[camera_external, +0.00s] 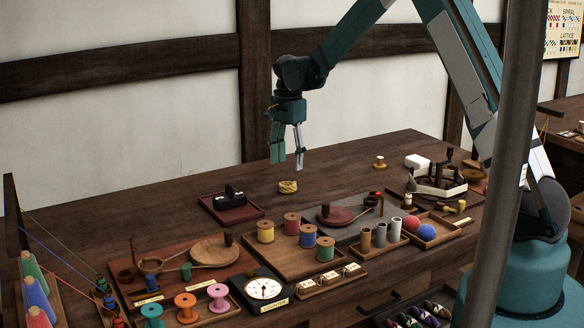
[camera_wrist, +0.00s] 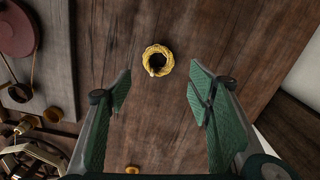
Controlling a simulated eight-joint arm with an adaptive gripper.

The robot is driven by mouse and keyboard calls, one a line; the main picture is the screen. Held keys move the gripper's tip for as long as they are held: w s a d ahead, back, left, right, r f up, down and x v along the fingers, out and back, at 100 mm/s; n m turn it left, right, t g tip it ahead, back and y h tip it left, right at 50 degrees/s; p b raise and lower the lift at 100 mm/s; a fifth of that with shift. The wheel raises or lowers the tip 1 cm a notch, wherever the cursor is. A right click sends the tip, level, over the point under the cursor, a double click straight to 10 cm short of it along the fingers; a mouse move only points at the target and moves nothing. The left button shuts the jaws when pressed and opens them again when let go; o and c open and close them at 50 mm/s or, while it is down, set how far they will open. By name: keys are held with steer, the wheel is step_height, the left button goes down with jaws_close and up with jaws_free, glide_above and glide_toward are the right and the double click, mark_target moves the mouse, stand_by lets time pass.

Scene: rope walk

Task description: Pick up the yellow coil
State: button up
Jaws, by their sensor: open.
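The yellow coil (camera_external: 288,187) is a small ring of twisted rope lying flat on the bare wooden table, towards its back. In the wrist view the coil (camera_wrist: 148,56) shows from above as a ring with a dark hole, beyond the fingertips and between their lines. My gripper (camera_external: 288,162) hangs pointing down above the coil, apart from it. In the wrist view my gripper (camera_wrist: 161,95) is open, with its two green-padded fingers wide apart and nothing between them.
A dark red tray with a black item (camera_external: 231,204) stands left of the coil. A board with several thread spools (camera_external: 292,223) and a dark red disc (camera_external: 337,216) stand in front. A small brass-coloured spool (camera_external: 379,163) stands to the right. The table around the coil is clear.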

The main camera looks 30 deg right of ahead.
mark_target(288, 183)
steer(key=shift+f, duration=1.25)
steer(key=shift+f, duration=0.1)
steer(key=shift+s+a+f+b, duration=0.15)
steer(key=shift+f+b, duration=0.1)
steer(key=shift+f, duration=1)
steer(key=shift+s+f+b, duration=0.1)
steer(key=shift+f+b, duration=0.1)
steer(key=shift+f, duration=1.05)
steer(key=shift+c, duration=0.5)
steer(key=c, duration=0.9)
